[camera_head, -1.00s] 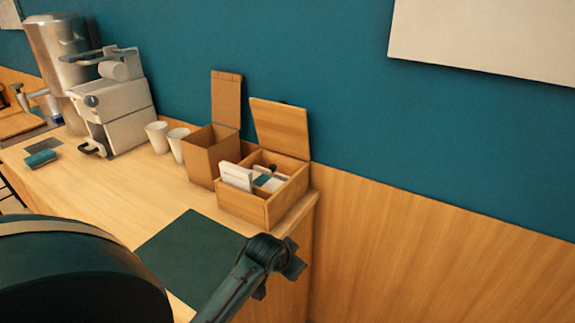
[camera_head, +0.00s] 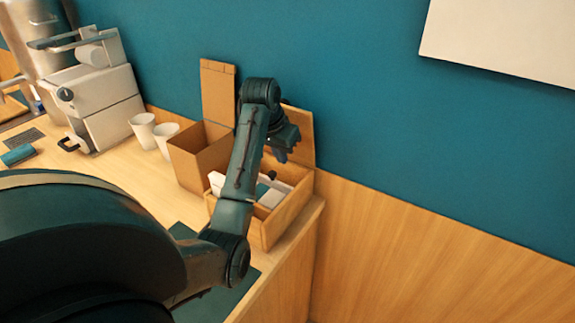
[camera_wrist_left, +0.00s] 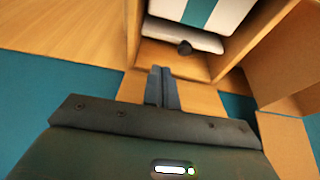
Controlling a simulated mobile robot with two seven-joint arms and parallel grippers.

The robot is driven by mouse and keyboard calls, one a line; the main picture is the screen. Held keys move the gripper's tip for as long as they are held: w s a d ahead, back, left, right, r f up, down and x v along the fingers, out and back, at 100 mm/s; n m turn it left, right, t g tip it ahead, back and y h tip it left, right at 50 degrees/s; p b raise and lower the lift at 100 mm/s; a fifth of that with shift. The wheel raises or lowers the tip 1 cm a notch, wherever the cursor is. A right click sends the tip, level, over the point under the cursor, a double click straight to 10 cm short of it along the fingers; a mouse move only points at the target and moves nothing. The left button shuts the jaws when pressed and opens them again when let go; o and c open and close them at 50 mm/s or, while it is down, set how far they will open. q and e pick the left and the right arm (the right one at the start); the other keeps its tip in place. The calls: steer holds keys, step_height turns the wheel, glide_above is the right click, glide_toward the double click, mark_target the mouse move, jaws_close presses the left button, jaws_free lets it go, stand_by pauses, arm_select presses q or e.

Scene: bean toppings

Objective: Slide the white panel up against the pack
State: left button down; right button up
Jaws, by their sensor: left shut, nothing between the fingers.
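The white panel (camera_wrist_left: 180,34) with a dark round knob lies inside a wooden box (camera_head: 295,215) in the left wrist view. The pack (camera_wrist_left: 205,12), white with a teal stripe, is just beyond it; I cannot tell whether they touch. In the head view the pack (camera_head: 270,196) shows partly behind my left forearm, and the knob (camera_head: 272,175) shows beside it. My left gripper (camera_head: 281,156) is above the box near its raised lid. Its fingers (camera_wrist_left: 163,88) are shut and empty, short of the panel. My right gripper is not in view.
A taller open brown box (camera_head: 195,160) stands left of the wooden box, with white cups (camera_head: 143,130) and a white machine (camera_head: 105,100) further left. The wooden box sits near the counter's right end. A dark mat (camera_head: 240,285) lies in front.

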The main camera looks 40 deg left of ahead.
arm_select(q)
glide_toward(288, 177)
steer(key=d+f, duration=0.1)
steer(key=f, duration=0.2)
steer(key=d+f, duration=0.1)
steer(key=f, duration=0.1)
steer(key=shift+s+d+f+p, duration=0.1)
steer(key=shift+s+d+p, duration=0.1)
steer(key=shift+d+p, duration=0.15)
